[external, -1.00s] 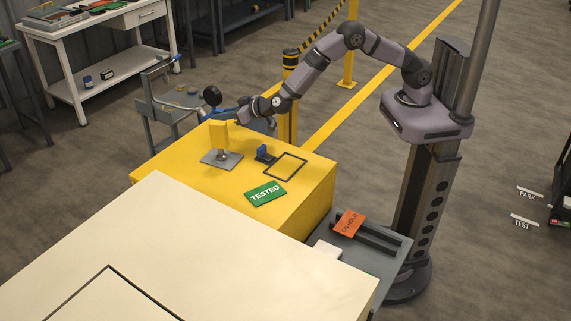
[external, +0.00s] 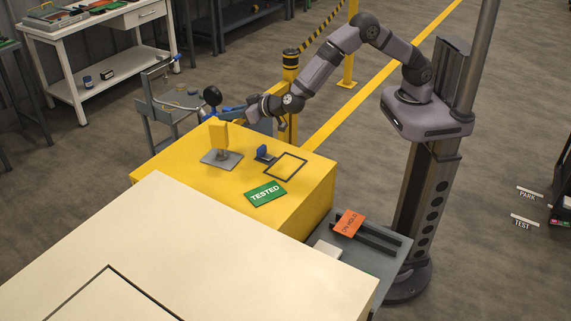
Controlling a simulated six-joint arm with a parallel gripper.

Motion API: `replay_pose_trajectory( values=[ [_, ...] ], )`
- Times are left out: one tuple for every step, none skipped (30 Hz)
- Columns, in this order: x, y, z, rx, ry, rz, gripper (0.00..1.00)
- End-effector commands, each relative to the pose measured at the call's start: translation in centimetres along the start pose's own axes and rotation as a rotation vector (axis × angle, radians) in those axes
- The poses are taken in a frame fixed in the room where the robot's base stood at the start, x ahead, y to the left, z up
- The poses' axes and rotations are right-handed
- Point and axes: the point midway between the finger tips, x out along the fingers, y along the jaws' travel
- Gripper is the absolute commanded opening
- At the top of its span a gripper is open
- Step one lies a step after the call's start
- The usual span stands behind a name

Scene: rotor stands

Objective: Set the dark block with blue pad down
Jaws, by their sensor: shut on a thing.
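A small dark block with a blue pad (external: 264,154) sits upright on the yellow-topped table (external: 290,195), just left of a black square outline (external: 286,167). My gripper (external: 246,112) shows at the end of the arm, in the air near the table's back edge, up and left of that block and apart from it. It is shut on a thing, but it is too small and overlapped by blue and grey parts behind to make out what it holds.
A yellow post on a grey plate (external: 221,158) stands left of the block. A green TESTED sign (external: 264,193) lies in front. Behind the table are a grey trolley (external: 172,108) and a yellow bollard (external: 290,75). The black outline's inside is bare.

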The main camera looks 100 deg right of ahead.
Motion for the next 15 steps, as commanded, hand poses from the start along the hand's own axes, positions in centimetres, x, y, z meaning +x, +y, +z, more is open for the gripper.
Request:
replay_pose_trajectory(
  values=[
    [-2.1, -1.4, 0.6, -0.002, -0.001, 0.0, 0.0],
    [-3.3, -2.0, 1.1, 0.0, -0.001, 0.005, 0.0],
    [-4.8, -2.6, 1.8, 0.003, -0.001, 0.014, 0.0],
    [-6.0, -3.1, 2.3, 0.005, 0.0, 0.02, 0.0],
    [-7.3, -3.5, 2.9, 0.008, -0.001, 0.027, 0.0],
    [-9.0, -3.9, 3.6, 0.012, 0.0, 0.038, 0.0],
    [-10.2, -4.2, 4.1, 0.015, -0.001, 0.045, 0.0],
    [-11.5, -4.3, 4.6, 0.018, -0.001, 0.053, 0.0],
    [-13.1, -4.5, 5.3, 0.022, 0.0, 0.062, 0.0],
    [-14.3, -4.6, 5.7, 0.025, 0.001, 0.069, 0.0],
    [-15.5, -4.6, 6.2, 0.028, 0.0, 0.075, 0.0],
    [-17.0, -4.5, 6.7, 0.031, 0.001, 0.084, 0.0],
    [-18.0, -4.4, 7.0, 0.034, 0.001, 0.091, 0.0],
    [-19.0, -4.3, 7.4, 0.037, 0.0, 0.097, 0.0],
    [-20.2, -4.1, 7.8, 0.04, 0.001, 0.104, 0.0]
  ],
)
